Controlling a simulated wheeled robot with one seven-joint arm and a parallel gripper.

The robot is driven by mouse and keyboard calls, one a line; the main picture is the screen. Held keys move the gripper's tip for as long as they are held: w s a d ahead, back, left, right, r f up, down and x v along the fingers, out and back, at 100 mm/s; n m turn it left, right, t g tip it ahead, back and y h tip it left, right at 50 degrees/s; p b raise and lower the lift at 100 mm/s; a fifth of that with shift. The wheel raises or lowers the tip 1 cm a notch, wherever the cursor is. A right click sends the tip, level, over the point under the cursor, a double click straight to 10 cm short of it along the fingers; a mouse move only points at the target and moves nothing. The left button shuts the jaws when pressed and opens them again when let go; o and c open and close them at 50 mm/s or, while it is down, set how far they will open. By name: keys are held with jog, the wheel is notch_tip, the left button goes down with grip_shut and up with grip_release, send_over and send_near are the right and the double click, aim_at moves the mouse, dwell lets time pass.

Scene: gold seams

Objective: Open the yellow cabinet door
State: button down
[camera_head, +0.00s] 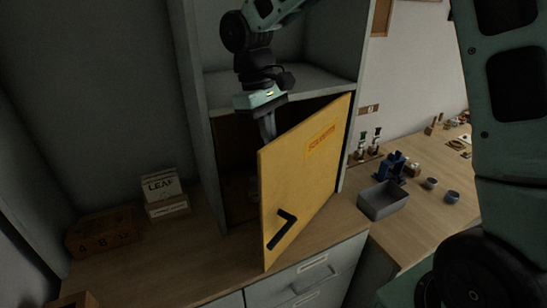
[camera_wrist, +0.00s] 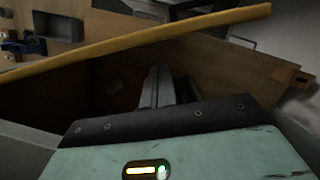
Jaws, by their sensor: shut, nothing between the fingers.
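The yellow cabinet door (camera_head: 300,185) stands partly open, swung out over the counter and hinged on its right side. It carries an orange label and a black lever handle (camera_head: 282,229) low near its free edge. My gripper (camera_head: 269,138) is shut and empty, pointing down at the top of the opening, by the door's upper free corner and on its inner side. In the wrist view the door's top edge (camera_wrist: 130,43) crosses above my fingers (camera_wrist: 158,78). I cannot tell whether they touch the door. The cabinet's dark inside (camera_head: 236,160) is mostly hidden by the door.
A shelf (camera_head: 300,86) lies above the opening. Boxes (camera_head: 164,194) and a wooden crate (camera_head: 103,232) stand on the counter at left. A grey bin (camera_head: 384,201), a blue device (camera_head: 397,167) and cups (camera_head: 452,197) stand at right.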

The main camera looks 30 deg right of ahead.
aim_at(278, 173)
jog(key=p+x, duration=0.2)
jog(key=x, duration=0.7)
